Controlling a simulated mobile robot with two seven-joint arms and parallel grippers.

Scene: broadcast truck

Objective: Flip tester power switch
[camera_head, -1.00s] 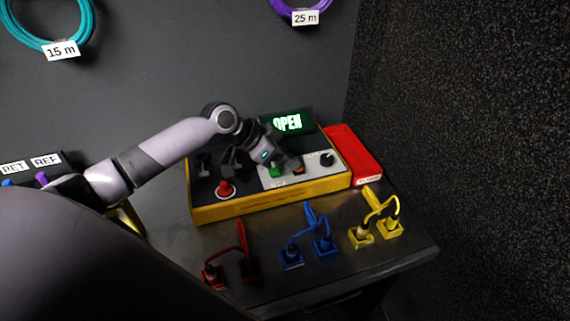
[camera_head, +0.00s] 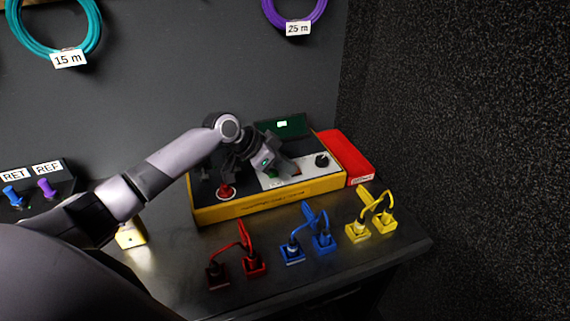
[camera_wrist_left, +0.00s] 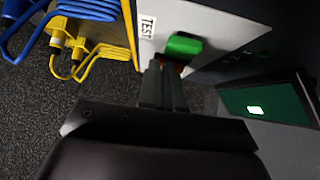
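The tester (camera_head: 300,193) is a yellow-sided box with a dark top and a pale panel. In the wrist view, a green button (camera_wrist_left: 184,45) lies beside the TEST label (camera_wrist_left: 147,28). A red-orange switch part (camera_wrist_left: 181,69) shows just behind my left fingertips, mostly hidden by them. My left gripper (camera_head: 290,169) reaches over the pale panel. Its fingers (camera_wrist_left: 167,68) are together with nothing visible between them, and their tips are at the switch; contact is not clear. The tester's display (camera_head: 283,125) shows only a small bright mark. My right gripper is not in view.
A red knob (camera_head: 226,190) and a black knob (camera_head: 322,160) stand on the tester. A red case (camera_head: 347,154) lies to its right. Red (camera_head: 243,236), blue (camera_head: 322,240) and yellow (camera_head: 384,222) plugged cables stand in front. A wall is close behind.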

